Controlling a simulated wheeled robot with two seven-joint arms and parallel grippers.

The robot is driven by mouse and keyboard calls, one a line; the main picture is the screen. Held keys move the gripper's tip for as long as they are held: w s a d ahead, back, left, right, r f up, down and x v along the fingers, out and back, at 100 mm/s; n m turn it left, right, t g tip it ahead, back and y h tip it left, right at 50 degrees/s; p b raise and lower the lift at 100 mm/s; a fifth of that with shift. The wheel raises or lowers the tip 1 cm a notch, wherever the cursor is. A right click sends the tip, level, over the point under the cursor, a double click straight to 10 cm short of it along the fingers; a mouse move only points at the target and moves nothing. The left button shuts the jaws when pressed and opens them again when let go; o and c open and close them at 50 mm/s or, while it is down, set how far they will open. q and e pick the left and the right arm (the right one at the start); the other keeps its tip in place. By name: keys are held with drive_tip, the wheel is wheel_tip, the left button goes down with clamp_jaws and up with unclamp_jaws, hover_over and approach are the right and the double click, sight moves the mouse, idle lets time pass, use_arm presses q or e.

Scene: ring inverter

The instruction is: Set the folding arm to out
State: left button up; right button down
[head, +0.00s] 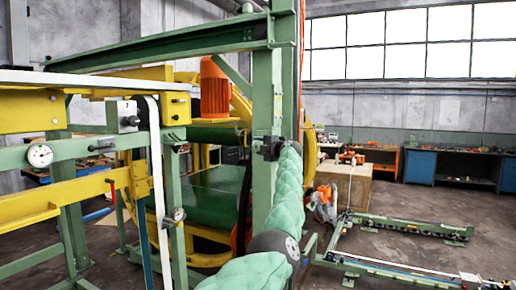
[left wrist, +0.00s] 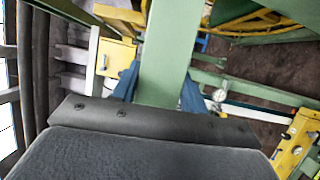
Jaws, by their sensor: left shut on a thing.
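A tall green post (head: 267,100) stands in the middle of the head view. A long green beam (head: 170,47) reaches left from its upper part, with a slanted brace below. I cannot tell for certain which of these parts is the folding arm. My left gripper (head: 268,148) is at the post, at the end of my green-sleeved arm. In the left wrist view, its blue fingers (left wrist: 158,88) lie on either side of a green bar (left wrist: 165,50), shut on it. This bar appears to be the post. The fingertips are partly hidden behind the bar. My right gripper is not in view.
Yellow and green machine frames with a dial gauge (head: 40,155) fill the left side. An orange motor (head: 214,88) stands behind the beam. Low green rails (head: 410,227) lie on the floor at right. Blue cabinets (head: 420,166) stand far back. Open floor shows between.

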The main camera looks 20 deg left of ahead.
use_arm(q)
drive_tip(key=shift+r, duration=0.1)
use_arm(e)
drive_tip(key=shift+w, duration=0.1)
use_arm(q)
drive_tip(key=o, duration=1)
drive_tip(key=shift+o, duration=0.5)
drive_tip(key=shift+w, duration=0.1)
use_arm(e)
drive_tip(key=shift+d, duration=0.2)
use_arm(q)
drive_tip(key=shift+f, duration=0.2)
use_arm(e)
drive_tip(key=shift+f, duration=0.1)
use_arm(q)
drive_tip(key=b+v, duration=0.5)
drive_tip(key=v, duration=0.2)
drive_tip(key=shift+d, duration=0.4)
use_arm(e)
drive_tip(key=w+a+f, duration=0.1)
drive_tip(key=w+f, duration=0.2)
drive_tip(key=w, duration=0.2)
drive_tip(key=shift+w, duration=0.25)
